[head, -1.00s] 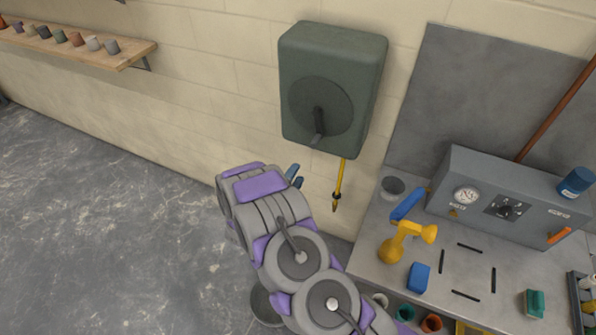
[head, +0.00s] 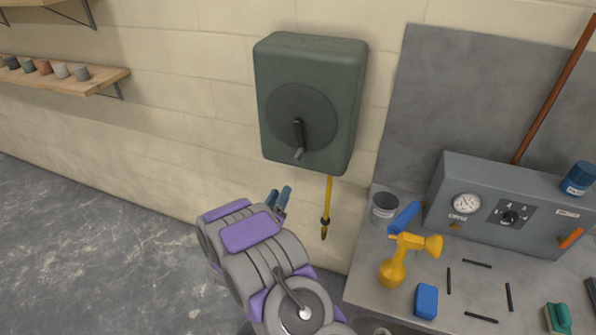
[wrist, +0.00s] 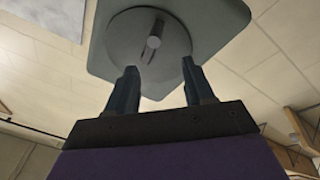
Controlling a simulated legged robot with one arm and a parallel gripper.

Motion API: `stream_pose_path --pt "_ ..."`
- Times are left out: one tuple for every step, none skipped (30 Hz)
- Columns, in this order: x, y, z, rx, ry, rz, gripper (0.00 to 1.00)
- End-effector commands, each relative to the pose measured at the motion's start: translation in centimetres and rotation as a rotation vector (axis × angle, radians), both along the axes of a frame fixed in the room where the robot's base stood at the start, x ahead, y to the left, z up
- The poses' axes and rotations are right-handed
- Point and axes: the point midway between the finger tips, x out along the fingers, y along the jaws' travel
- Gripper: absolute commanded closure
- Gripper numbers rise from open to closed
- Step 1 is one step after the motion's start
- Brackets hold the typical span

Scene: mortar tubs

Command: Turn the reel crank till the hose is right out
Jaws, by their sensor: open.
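The hose reel is a dark green box (head: 340,80) on the block wall, with a round disc on its front. Its crank (head: 298,137) hangs downward from the disc's middle. The yellow hose (head: 328,195) hangs a short way out of the box's underside, with a dark and brass nozzle at its end. My gripper (head: 281,197) is below the reel, left of the hose. In the wrist view my gripper (wrist: 158,82) is open and empty, its two blue fingers pointing up at the disc. The crank (wrist: 153,42) is beyond the fingertips, between them in the picture, apart from both.
A wall shelf (head: 100,82) with small pots is at left. The floor at left is clear.

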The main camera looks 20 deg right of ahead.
Motion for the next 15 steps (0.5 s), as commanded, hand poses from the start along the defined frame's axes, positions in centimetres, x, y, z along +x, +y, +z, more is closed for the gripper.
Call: stream_pose_path --pt "0.1 -0.1 -1.4 0.061 -0.074 0.021 0.47" --pt "0.2 -0.1 -1.6 0.101 -0.12 0.037 0.47" --pt "0.3 -0.2 -1.8 0.154 -0.183 0.058 0.47" --pt "0.3 -0.2 -1.9 0.193 -0.226 0.074 0.47" --pt "0.3 -0.3 -2.1 0.23 -0.268 0.09 0.47" --pt "0.3 -0.4 -2.3 0.276 -0.319 0.11 0.47" --pt "0.3 -0.5 -2.4 0.308 -0.355 0.125 0.47" --pt "0.3 -0.5 -2.5 0.338 -0.388 0.14 0.47" --pt "0.3 -0.5 -2.6 0.373 -0.427 0.158 0.47" --pt "0.4 -0.5 -2.6 0.396 -0.453 0.171 0.47" --pt "0.4 -0.5 -2.6 0.416 -0.475 0.182 0.47" --pt "0.3 -0.6 -2.5 0.438 -0.5 0.194 0.47" --pt "0.3 -0.6 -2.5 0.452 -0.516 0.202 0.47" --pt "0.3 -0.6 -2.4 0.461 -0.527 0.208 0.47" --pt "0.4 -0.6 -2.3 0.472 -0.539 0.214 0.47"
